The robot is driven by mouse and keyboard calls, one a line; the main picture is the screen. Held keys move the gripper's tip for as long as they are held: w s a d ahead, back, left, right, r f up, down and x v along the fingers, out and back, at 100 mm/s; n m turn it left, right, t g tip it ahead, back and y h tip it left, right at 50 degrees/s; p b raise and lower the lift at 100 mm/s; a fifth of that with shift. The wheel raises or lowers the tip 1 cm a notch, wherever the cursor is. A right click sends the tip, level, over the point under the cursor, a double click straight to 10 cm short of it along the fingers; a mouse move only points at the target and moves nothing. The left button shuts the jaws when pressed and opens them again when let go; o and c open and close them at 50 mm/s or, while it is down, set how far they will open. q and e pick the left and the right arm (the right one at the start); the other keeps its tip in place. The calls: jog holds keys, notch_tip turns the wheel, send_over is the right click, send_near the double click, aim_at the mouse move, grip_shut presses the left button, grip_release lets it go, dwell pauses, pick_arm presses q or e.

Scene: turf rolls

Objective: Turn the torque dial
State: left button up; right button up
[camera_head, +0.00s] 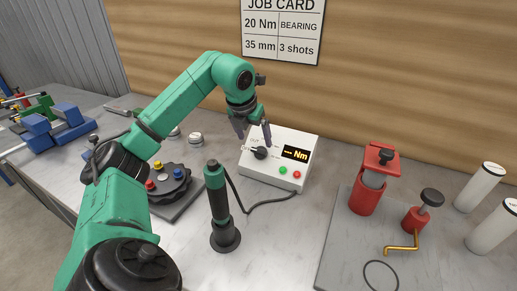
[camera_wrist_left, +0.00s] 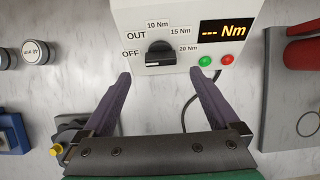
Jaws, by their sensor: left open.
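The torque dial (camera_head: 260,153) is a black knob on the front of a white control box (camera_head: 262,172). In the left wrist view the dial (camera_wrist_left: 160,54) sits among the labels OFF, 10 Nm, 15 Nm and 20 Nm. Its grip bar lies roughly crosswise, towards the OFF side. The orange display (camera_wrist_left: 222,32) reads "--- Nm". My left gripper (camera_head: 253,138) is open and empty, just above and in front of the box. In the wrist view its fingertips (camera_wrist_left: 161,74) are spread either side of the dial, apart from it. My right gripper is not in view.
Green and red buttons (camera_head: 290,172) sit below the display. A green-handled driver (camera_head: 216,195) stands in front of the box, with a cable. A dark turntable (camera_head: 172,182) is on the left. A red press (camera_head: 364,196) stands on the grey plate (camera_head: 337,245) on the right.

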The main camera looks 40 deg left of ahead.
aim_at(258, 150)
pick_arm(q)
jog(key=x, duration=0.5)
jog(key=shift+w+f+p, duration=0.3)
jog(key=shift+w, duration=0.05)
jog(key=shift+f, duration=0.2)
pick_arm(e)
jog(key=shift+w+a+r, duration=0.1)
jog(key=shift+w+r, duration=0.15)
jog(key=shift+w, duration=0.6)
pick_arm(q)
jog(key=shift+c, duration=0.6)
jog(key=c, duration=1.3)
jog(key=shift+o, duration=0.2)
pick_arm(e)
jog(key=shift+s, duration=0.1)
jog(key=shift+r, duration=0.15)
